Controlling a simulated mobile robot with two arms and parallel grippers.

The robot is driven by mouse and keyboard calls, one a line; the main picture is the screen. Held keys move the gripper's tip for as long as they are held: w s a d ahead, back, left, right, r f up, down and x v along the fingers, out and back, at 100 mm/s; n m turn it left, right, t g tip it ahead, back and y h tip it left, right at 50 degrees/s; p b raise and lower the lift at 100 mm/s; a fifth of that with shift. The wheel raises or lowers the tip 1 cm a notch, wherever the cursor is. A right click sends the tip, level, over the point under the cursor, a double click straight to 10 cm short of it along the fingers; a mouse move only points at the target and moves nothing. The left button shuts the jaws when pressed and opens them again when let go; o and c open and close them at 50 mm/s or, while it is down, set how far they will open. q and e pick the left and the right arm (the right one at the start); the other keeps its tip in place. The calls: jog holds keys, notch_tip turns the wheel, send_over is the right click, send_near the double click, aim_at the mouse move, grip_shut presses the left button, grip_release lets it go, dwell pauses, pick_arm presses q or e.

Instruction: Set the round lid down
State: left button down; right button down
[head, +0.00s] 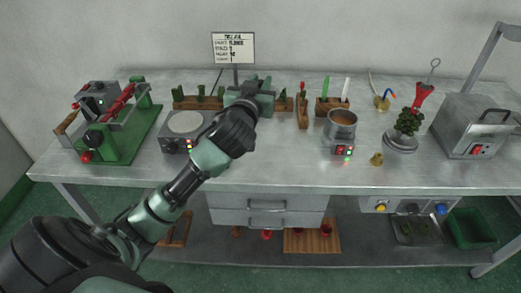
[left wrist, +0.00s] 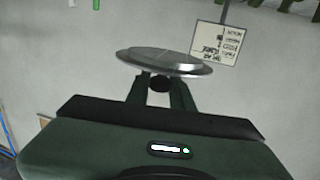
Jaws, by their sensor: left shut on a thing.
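The round lid (left wrist: 165,62) is a flat silver disc in the left wrist view. My left gripper (left wrist: 160,86) is shut on its dark knob, with a finger on either side. The lid is in the air, with grey wall behind it. In the head view my left gripper (head: 250,88) is over the back middle of the bench and hides the lid. My right gripper is not in view.
The bench (head: 270,155) has clear room at the front middle. A heater with a round pale plate (head: 185,122) is left of the arm. A sign (head: 233,47), wooden racks (head: 333,106), a red-handled green machine (head: 115,118) and a plant-like tree (head: 405,124) stand around.

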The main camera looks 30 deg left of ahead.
pick_arm(q)
jog(key=b, duration=0.2)
send_over(260, 150)
notch_tip(260, 150, down, 16)
jog(key=shift+w, duration=0.1)
jog(key=shift+f, duration=1.85)
jog(key=shift+f+b, duration=0.15)
jog(key=shift+b, duration=0.2)
jog(key=c, duration=1.2)
grip_release()
jog(key=shift+c, duration=0.2)
